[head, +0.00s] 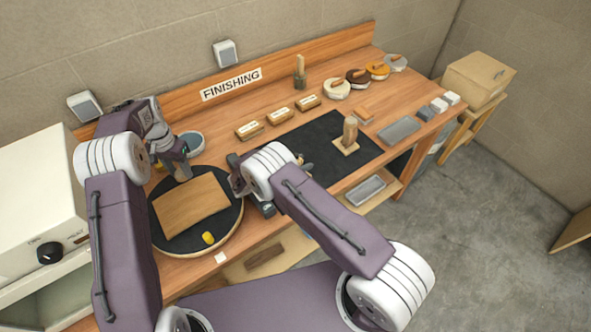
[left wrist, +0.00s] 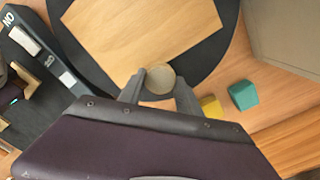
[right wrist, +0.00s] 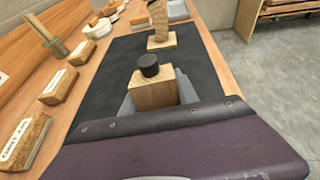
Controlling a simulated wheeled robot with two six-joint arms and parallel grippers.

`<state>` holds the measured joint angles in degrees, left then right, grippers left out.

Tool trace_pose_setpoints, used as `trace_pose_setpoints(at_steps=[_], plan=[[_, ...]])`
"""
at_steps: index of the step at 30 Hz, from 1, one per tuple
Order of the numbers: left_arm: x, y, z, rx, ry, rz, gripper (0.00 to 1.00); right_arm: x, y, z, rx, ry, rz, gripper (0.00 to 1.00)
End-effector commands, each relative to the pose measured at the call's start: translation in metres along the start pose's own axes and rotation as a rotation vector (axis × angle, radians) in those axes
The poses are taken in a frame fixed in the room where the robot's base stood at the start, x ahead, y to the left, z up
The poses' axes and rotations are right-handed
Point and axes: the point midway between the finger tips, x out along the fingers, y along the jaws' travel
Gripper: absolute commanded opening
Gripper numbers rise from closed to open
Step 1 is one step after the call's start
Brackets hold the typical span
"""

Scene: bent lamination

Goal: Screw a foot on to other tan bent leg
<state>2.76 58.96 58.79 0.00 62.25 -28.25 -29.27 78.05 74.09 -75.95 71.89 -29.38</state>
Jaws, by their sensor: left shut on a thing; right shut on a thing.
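In the right wrist view, my right gripper (right wrist: 157,97) is shut on a square-sided tan wooden piece (right wrist: 153,92). A short black round foot (right wrist: 148,65) sits at the top of that piece, clear of my fingers. In the head view my right arm hides most of this gripper. My left gripper (head: 182,168) points down at the back of the round dark turntable (head: 231,224). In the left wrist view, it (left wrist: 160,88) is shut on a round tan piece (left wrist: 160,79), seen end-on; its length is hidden. A curved tan panel (head: 190,207) lies on the turntable.
A green block (left wrist: 243,95) shows in the left wrist view. A black mat (head: 350,178) bears an upright wooden piece on a square base (head: 347,147). Labelled wooden blocks (head: 279,116) line its back.

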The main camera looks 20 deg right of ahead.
Motion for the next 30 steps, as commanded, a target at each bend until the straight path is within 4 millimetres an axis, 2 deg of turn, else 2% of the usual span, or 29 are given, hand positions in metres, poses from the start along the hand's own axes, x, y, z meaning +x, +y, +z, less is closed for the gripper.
trace_pose_setpoints(at_steps=[8,15,21,24,30], plan=[[-0.006,0.0,0.0,0.0,0.0,0.0,0.03,-0.003,0.0,0.008,0.001,-0.001,0.0,0.0],[-0.034,0.0,0.0,0.0,0.0,0.0,0.03,-0.019,0.0,0.046,0.002,-0.001,0.0,0.0],[-0.092,0.0,0.0,0.0,0.0,0.0,0.03,-0.011,-0.043,0.087,-0.005,-0.001,-0.006,0.0],[-0.112,0.0,0.0,0.0,0.0,0.0,0.03,-0.005,-0.063,0.101,-0.004,0.0,-0.005,0.0],[-0.132,0.0,0.0,0.0,0.0,0.0,0.03,0.005,-0.092,0.119,-0.001,-0.001,-0.003,0.0]])
